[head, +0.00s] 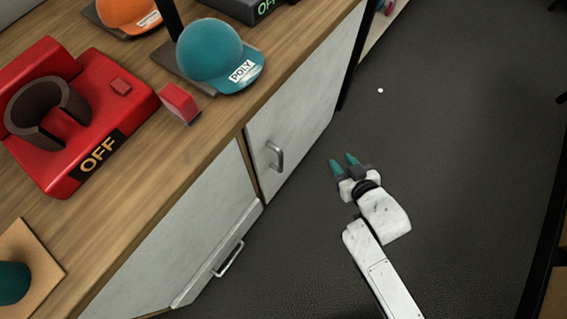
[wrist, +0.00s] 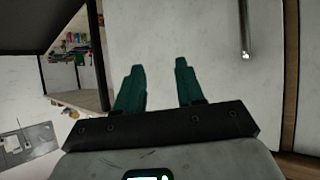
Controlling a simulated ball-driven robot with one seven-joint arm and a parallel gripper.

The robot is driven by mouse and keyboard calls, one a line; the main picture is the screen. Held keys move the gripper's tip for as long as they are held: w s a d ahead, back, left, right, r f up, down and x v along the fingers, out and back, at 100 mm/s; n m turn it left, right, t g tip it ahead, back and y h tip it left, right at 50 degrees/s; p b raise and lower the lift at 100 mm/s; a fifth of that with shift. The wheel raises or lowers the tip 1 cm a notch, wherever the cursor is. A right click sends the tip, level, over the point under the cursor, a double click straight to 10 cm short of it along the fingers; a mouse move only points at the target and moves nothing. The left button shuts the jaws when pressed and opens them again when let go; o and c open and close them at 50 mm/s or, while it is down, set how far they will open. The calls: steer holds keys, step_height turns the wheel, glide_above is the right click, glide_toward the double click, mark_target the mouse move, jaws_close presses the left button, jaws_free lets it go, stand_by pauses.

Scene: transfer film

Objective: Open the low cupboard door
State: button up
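The cupboard door (head: 300,110) is a pale grey panel below the wooden counter in the head view, and it looks shut. Its metal bar handle (head: 275,155) is near the edge closest to the neighbouring panel. My gripper (head: 343,162) is open and empty, with two teal fingertips apart, over the dark floor to the right of the handle. In the wrist view, my gripper (wrist: 160,75) faces the pale door (wrist: 215,60), and the handle (wrist: 245,30) is at the upper right, beyond the right finger. The fingers are apart from the handle.
A second pale front (head: 215,245) with its own handle (head: 229,259) is at the lower left and seems to stand out slightly. The counter (head: 150,195) holds a red OFF machine (head: 75,115), a red block (head: 180,103) and a teal cap (head: 215,55). The floor (head: 455,120) to the right is clear.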

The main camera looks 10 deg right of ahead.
steer(key=w+a+f+n+t+y+b, duration=0.1)
steer(key=a+f+n+t+y+b, duration=0.1)
steer(key=a+f+t+y+b, duration=0.25)
steer(key=n+y+b, duration=0.2)
steer(key=y+b, duration=0.1)
steer(key=y, duration=0.1)
glide_toward(282, 160)
steer(key=shift+g+h, duration=0.25)
steer(key=x, duration=1)
steer(key=shift+w+a+r+b, duration=0.15)
steer(key=shift+w+r+b, duration=0.15)
steer(key=shift+r, duration=0.05)
jaws_close()
